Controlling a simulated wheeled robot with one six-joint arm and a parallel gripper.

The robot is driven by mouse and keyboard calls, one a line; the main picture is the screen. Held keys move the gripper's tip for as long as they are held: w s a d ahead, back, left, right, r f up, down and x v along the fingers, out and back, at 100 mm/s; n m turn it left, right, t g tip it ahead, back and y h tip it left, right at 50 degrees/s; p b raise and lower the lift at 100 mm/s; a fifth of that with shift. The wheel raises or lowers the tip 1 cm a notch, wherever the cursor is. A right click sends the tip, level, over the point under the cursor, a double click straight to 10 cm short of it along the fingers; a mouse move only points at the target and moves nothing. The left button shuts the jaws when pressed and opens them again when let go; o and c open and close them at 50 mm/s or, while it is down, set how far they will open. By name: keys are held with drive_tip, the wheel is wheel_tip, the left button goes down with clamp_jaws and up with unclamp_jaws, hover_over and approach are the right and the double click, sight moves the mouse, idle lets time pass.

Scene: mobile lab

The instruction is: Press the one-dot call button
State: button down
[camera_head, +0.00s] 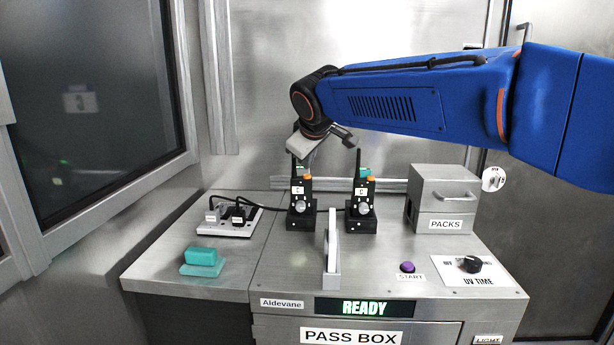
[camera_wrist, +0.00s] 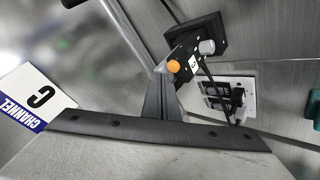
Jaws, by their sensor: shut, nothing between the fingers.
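Two black handheld radios stand upright in black bases on the metal counter. The left radio (camera_head: 301,195) and the right radio (camera_head: 362,192) each have an orange knob, a "C" label and small pale marks on the base. I cannot tell which mark or button is the one-dot one. My gripper (camera_wrist: 160,78) is shut and empty. In the wrist view its fingers point at a radio (camera_wrist: 185,62) with an orange knob and a grey knob; whether they touch it is unclear.
An upright white panel (camera_head: 333,240) stands edge-on before the radios. A power strip (camera_head: 230,222) and teal block (camera_head: 202,258) lie left. A PACKS box (camera_head: 442,190), purple START button (camera_head: 407,267) and UV dial (camera_head: 472,264) are right.

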drive_tip(key=shift+f, duration=0.15)
idle(0.5)
drive_tip(key=shift+f, duration=0.25)
drive_tip(key=shift+f, duration=0.4)
idle(0.8)
drive_tip(key=shift+r, duration=0.8)
drive_tip(key=shift+r, duration=2.55)
